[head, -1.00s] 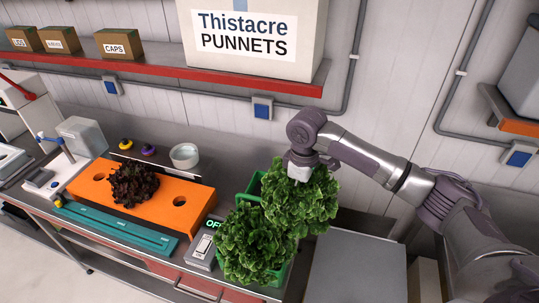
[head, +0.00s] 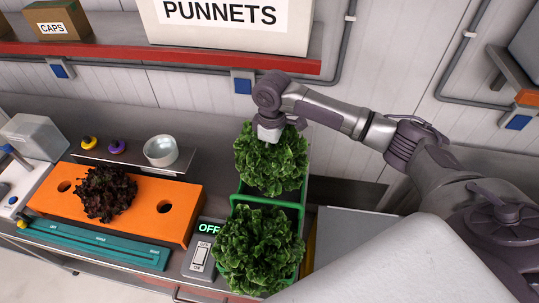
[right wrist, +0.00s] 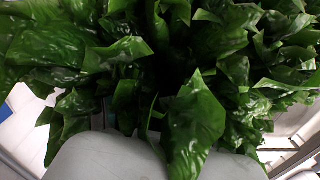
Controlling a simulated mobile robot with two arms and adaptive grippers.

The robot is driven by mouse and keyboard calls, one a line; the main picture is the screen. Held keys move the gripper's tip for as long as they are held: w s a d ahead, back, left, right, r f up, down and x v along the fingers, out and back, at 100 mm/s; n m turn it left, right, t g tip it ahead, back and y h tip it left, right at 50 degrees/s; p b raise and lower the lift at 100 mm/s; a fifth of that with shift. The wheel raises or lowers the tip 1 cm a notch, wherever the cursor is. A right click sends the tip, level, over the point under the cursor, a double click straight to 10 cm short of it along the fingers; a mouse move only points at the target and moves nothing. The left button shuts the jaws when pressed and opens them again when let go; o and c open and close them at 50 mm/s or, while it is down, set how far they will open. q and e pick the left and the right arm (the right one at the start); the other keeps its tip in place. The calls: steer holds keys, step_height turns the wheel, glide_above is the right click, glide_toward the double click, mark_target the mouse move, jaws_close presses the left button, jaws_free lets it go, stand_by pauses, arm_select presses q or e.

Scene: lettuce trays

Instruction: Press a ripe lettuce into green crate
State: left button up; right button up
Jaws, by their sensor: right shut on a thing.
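The green crate (head: 283,203) stands on the bench with a divider across its middle. One green lettuce (head: 255,248) sits in its near compartment. My right gripper (head: 268,134) is shut on a second green lettuce (head: 272,166) from above, over the far compartment. Its leaves hide the fingertips and most of that compartment, so I cannot tell how deep it sits. In the right wrist view, the held lettuce's leaves (right wrist: 195,110) fill most of the picture. My left gripper does not show.
An orange board (head: 180,222) with holes holds a dark red lettuce (head: 104,194) left of the crate. A switch box (head: 204,247) reading OFF stands between them. A metal bowl (head: 160,151) is behind the board. A shelf with a red edge (head: 200,59) runs above.

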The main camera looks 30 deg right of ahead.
mark_target(273, 174)
steer(key=shift+s+f, duration=0.6)
steer(key=shift+f, duration=0.6)
steer(key=shift+w+f+b, duration=0.3)
steer(key=shift+f, duration=0.2)
steer(key=shift+f+b, duration=0.6)
steer(key=shift+b, duration=0.05)
step_height(273, 174, down, 4)
steer(key=b, duration=0.4)
steer(key=shift+r, duration=0.25)
steer(key=shift+f, duration=0.85)
steer(key=shift+r+p, duration=1)
steer(key=shift+p, duration=0.1)
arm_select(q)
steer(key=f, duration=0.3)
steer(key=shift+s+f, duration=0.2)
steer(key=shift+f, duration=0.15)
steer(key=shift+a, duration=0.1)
arm_select(e)
steer(key=shift+d, duration=0.1)
